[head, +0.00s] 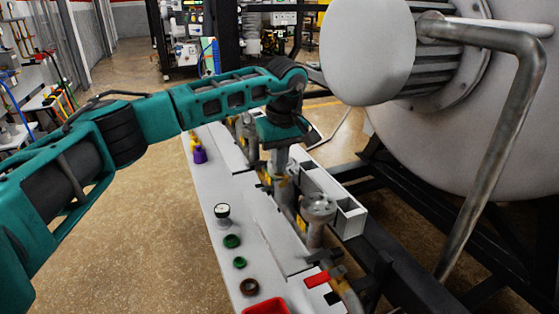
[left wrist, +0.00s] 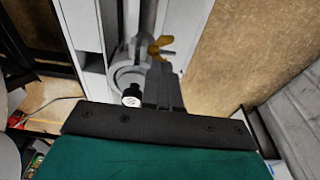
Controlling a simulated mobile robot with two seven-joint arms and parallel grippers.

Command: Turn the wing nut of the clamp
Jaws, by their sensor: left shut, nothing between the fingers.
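The brass-coloured wing nut (left wrist: 160,48) of the clamp shows in the left wrist view, just beyond my left fingertips. The grey clamp (left wrist: 128,72) sits around a pipe, to the left of the fingers. My left gripper (left wrist: 160,66) is shut and empty, with its tips close to the wing nut; I cannot tell whether they touch it. In the head view my left gripper (head: 279,178) points down over the row of pipe fittings, and the arm's wrist partly hides the spot below. My right gripper is not in view.
A white bench (head: 232,190) carries a gauge (head: 222,210), green rings (head: 232,241), a brown ring (head: 249,287), a purple part (head: 200,155) and a red tray (head: 267,306). A metal fitting (head: 318,208) stands close to the gripper. The large furnace vessel (head: 480,130) blocks the right.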

